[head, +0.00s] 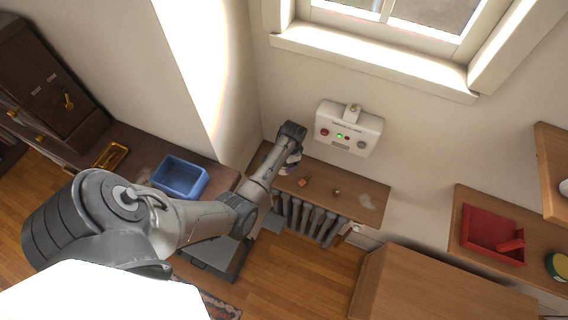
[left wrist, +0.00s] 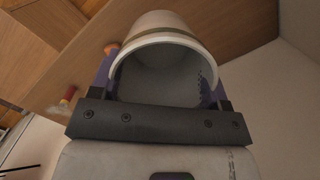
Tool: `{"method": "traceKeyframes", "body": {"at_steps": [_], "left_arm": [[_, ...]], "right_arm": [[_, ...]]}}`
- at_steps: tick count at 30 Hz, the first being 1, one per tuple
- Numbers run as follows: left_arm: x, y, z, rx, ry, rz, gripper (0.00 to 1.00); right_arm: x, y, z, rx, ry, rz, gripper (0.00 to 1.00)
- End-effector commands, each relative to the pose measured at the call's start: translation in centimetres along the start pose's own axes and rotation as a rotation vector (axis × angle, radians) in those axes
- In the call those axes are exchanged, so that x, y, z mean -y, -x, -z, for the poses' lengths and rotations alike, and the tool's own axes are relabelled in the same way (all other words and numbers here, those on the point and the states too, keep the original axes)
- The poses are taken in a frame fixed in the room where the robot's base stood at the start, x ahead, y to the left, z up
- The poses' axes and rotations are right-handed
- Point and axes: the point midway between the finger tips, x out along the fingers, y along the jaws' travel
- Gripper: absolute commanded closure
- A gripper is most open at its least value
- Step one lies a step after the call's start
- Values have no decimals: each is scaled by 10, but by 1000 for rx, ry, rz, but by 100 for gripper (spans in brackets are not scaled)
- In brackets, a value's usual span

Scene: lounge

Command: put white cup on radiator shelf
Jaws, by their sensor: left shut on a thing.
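The white cup (left wrist: 165,28) fills the middle of the left wrist view, its open rim facing the camera. My left gripper (left wrist: 162,90) is shut on it, with a finger on each side. In the head view my left gripper (head: 291,165) is over the left end of the wooden radiator shelf (head: 360,203); the cup is mostly hidden there by the arm. I cannot tell whether the cup touches the shelf. My right gripper is in neither view.
Two small objects stand on the shelf, an orange one (head: 304,182) and another (head: 337,191). A white control box (head: 348,130) is on the wall above. The shelf's right part is bare. A blue bin (head: 180,178) and a red tray (head: 490,236) are on other surfaces.

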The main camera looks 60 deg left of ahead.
Motion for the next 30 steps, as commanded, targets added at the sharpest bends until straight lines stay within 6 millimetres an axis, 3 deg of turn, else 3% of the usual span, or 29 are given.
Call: {"method": "traceKeyframes", "body": {"at_steps": [6, 11, 19, 30], "left_arm": [[20, -14, -6, -1, 0, 0, 60], [22, -19, -7, -1, 1, -2, 60], [22, -51, -4, -1, 1, -2, 60], [22, -55, -3, -1, 1, 0, 60]], "right_arm": [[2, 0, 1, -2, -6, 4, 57], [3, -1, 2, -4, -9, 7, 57], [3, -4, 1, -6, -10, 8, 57], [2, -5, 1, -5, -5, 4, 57]]}}
